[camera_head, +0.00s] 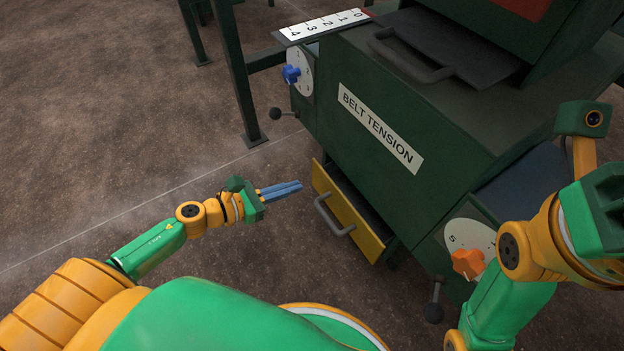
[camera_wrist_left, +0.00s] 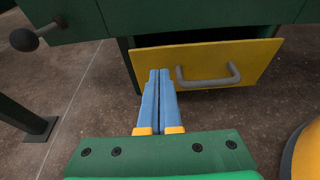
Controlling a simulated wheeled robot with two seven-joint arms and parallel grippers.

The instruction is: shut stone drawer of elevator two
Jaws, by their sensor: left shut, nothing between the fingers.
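The drawer (camera_head: 345,214) has a yellow front with a grey bar handle (camera_head: 333,217) and sits low under the green machine marked BELT TENSION. It stands partly pulled out, with its dark inside showing behind the front. In the left wrist view the yellow drawer front (camera_wrist_left: 262,62) and its handle (camera_wrist_left: 208,78) lie just ahead of the fingers. My left gripper (camera_head: 299,186) is shut and empty, with its blue fingertips a little left of the drawer front; in the left wrist view the fingertips (camera_wrist_left: 159,72) point at the front, left of the handle. My right gripper's fingers are not visible.
The green machine (camera_head: 400,120) overhangs the drawer. A blue knob (camera_head: 291,74), an orange knob (camera_head: 467,262) and black ball levers (camera_head: 275,114) (camera_head: 433,312) stick out from it. A green post (camera_head: 240,80) stands at the left. The brown floor left of the drawer is clear.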

